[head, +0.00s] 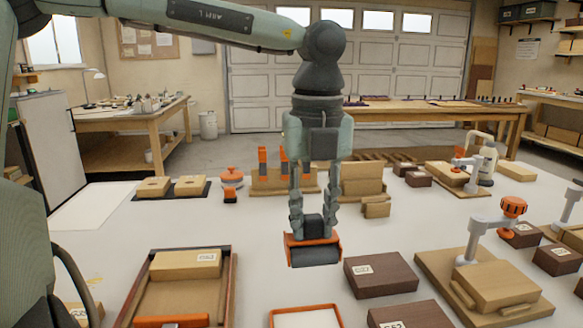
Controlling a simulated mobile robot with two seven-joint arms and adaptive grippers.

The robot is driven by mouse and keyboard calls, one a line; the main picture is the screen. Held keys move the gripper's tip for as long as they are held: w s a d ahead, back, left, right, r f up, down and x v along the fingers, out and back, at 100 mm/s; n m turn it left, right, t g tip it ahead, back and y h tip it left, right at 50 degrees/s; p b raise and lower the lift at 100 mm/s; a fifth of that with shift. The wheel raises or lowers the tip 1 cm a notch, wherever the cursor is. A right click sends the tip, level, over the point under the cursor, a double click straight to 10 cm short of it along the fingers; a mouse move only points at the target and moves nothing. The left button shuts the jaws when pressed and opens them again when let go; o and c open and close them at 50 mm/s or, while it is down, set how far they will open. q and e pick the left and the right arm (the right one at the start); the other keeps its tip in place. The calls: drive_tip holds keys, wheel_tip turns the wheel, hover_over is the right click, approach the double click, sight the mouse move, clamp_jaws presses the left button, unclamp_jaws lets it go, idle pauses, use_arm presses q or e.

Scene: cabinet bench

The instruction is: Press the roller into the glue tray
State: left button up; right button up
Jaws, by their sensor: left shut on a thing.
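My left gripper (313,220) points straight down near the middle of the head view, its fingers closed on the roller's dark top. The roller (316,258) has a dark grey cylinder and an orange frame. It hangs level and appears to be above the white bench. A shallow tray with an orange rim and a white inside, which looks like the glue tray (306,309), lies at the bottom edge, nearer than the roller. Only its far part shows, and the roller appears apart from it. My right gripper is not in view.
A brown-walled tray (231,275) with a labelled wooden block (186,264) is left of the roller. Dark blocks (381,275) and a board with a clamp (488,287) lie right. Wooden holders (362,180) stand behind. The bench is bare at left centre.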

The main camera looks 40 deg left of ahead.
sight(313, 259)
use_arm(q)
drive_tip(key=s+d+f, duration=0.1)
drive_tip(key=s, duration=0.1)
drive_tip(key=s+d+f, duration=0.2)
drive_tip(key=shift+d+p, duration=0.2)
drive_tip(key=shift+p, duration=0.15)
drive_tip(key=f, duration=0.1)
drive_tip(key=f+b, duration=0.1)
drive_tip(key=f, duration=0.1)
drive_tip(key=f+b, duration=0.1)
drive_tip(key=f, duration=0.1)
drive_tip(key=shift+s+d+f, duration=0.2)
drive_tip(key=shift+s+f, duration=0.05)
drive_tip(key=shift+s, duration=0.1)
drive_tip(key=shift+f+b, duration=0.3)
drive_tip(key=shift+f, duration=0.25)
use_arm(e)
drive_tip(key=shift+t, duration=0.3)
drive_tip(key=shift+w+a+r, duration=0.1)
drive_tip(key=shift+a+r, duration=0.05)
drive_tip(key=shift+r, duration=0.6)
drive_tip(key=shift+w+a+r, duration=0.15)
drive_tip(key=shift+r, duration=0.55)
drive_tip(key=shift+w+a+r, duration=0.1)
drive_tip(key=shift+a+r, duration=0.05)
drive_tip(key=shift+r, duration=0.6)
